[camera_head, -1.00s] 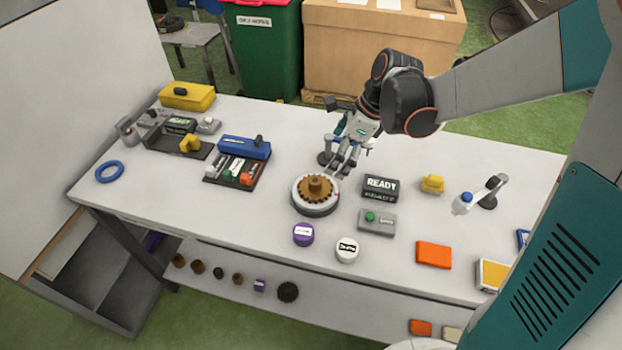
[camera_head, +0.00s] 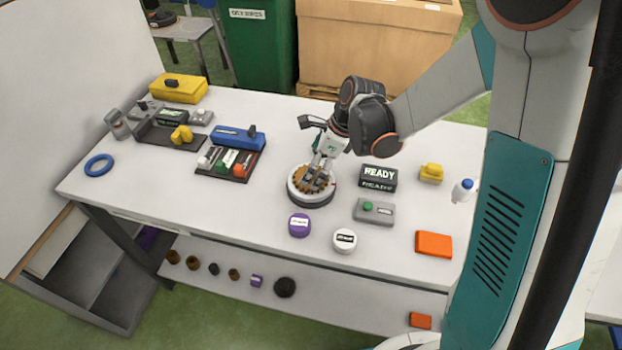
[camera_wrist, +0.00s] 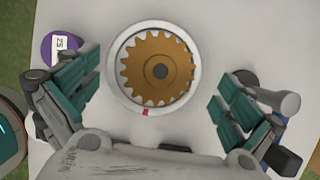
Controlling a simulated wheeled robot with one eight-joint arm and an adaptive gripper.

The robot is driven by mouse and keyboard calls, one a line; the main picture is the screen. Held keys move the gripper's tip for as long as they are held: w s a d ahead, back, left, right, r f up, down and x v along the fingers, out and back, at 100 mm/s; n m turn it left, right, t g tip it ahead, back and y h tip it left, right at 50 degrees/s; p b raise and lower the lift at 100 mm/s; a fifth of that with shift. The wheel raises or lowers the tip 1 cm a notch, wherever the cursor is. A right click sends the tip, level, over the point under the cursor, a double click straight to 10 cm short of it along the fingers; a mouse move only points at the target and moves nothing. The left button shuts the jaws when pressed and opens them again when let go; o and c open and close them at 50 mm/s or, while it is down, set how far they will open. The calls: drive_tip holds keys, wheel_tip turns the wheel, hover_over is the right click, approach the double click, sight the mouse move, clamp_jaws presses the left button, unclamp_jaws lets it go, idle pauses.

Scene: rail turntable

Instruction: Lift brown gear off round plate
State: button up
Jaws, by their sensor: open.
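The brown gear (camera_head: 307,181) lies on the round plate (camera_head: 311,199), a grey-white turntable near the middle of the table. In the wrist view the toothed gear (camera_wrist: 157,88) sits inside the pale rim of the plate (camera_wrist: 113,62), with a dark round centre and a small red mark on the rim below it. My gripper (camera_head: 314,179) is over the gear in the head view and hides part of it. In the wrist view my gripper (camera_wrist: 155,95) is open, its teal-padded fingers apart on the left and right of the plate, holding nothing.
A READY sign (camera_head: 379,177) and a grey box with a green button (camera_head: 374,211) stand right of the plate. A purple round container (camera_head: 299,225) and a white one (camera_head: 344,241) stand in front. A dark tray (camera_head: 226,166) lies to the left.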

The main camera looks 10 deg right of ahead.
drive_tip(key=x, duration=0.3)
drive_tip(key=shift+f+b, duration=0.1)
drive_tip(key=shift+b, duration=0.3)
drive_tip(key=c, duration=1.5)
drive_tip(key=shift+o, duration=0.2)
